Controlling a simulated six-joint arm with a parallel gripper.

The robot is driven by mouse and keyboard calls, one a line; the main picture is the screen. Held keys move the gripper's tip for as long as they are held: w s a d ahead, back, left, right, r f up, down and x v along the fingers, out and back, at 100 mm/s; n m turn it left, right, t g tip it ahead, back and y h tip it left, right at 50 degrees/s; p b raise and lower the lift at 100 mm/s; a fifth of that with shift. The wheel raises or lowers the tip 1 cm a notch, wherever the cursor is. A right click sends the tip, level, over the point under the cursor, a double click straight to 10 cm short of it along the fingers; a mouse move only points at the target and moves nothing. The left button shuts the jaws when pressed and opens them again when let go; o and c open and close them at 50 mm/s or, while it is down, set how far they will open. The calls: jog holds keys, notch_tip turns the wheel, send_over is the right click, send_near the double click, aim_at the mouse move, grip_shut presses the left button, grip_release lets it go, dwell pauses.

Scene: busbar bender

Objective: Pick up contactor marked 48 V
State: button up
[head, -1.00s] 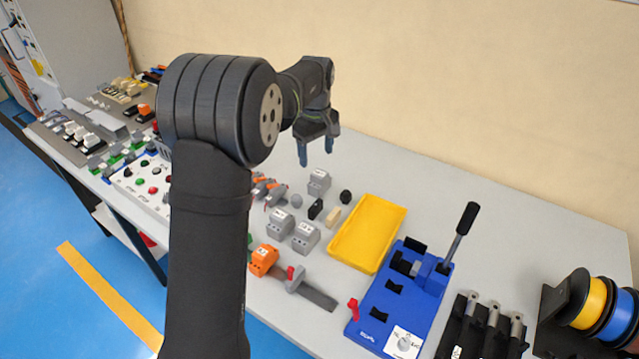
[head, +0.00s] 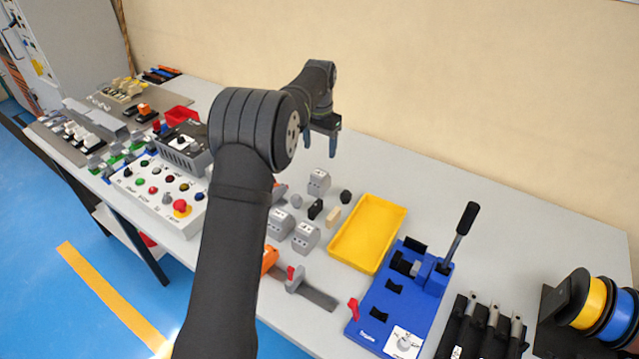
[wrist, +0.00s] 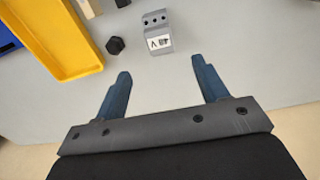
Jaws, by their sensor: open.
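A grey contactor (head: 318,181) stands on the table behind the other small parts in the head view. In the wrist view the contactor (wrist: 156,22) has a white label with a V and what looks like 48. My gripper (head: 320,147) is open and empty, above the table and over the far side of this contactor. In the wrist view my gripper (wrist: 161,68) has its two blue fingers apart, with the contactor beyond the tips, roughly in line with the gap. Two similar grey contactors (head: 280,223) (head: 306,237) stand nearer; their labels are too small to read.
A black knob-like part (head: 346,197), a black block (head: 315,209) and a beige block (head: 333,216) lie close by. A yellow tray (head: 343,252) and a blue bender (head: 378,318) with an upright lever stand to the right. The table behind the contactor is clear.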

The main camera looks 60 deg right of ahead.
aim_at(320, 181)
notch_tip(320, 181, down, 14)
jog(key=shift+a+f, duration=0.1)
jog(key=shift+f, duration=0.05)
jog(key=c, duration=1.2)
jog(key=shift+c, duration=0.3)
jog(key=shift+r, duration=0.2)
